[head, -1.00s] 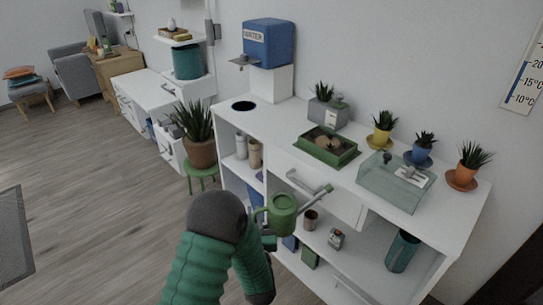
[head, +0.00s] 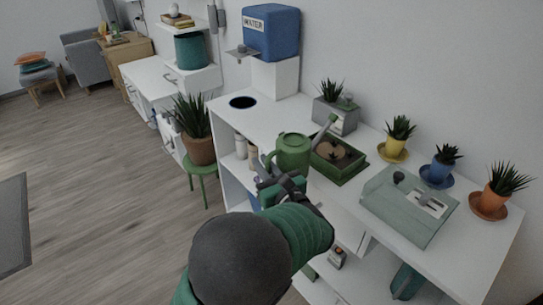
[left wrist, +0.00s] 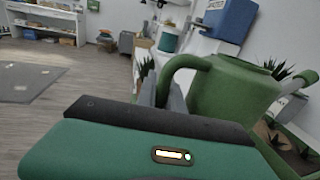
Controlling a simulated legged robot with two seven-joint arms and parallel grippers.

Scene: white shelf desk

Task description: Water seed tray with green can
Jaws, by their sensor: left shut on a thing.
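The green watering can (head: 292,152) is held up by my left gripper (head: 270,180), which is shut on its handle. In the left wrist view the can (left wrist: 235,100) fills the right side, with its handle between the fingers (left wrist: 165,95). The can looks roughly upright. Its spout points right and up, above the green seed tray (head: 345,174) in the head view. The tray holds dark soil and a brown round patch; part of it is hidden behind the can. The tray also shows at the right edge of the left wrist view (left wrist: 298,160). My right gripper is not in view.
A clear-lidded box (head: 405,205) stands right of the tray. Potted plants in yellow (head: 396,143), blue (head: 440,168) and orange (head: 492,198) line the back. A grey planter (head: 335,115) stands behind the tray. A blue water tank (head: 270,35) is at the back left, near a round hole (head: 243,102).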

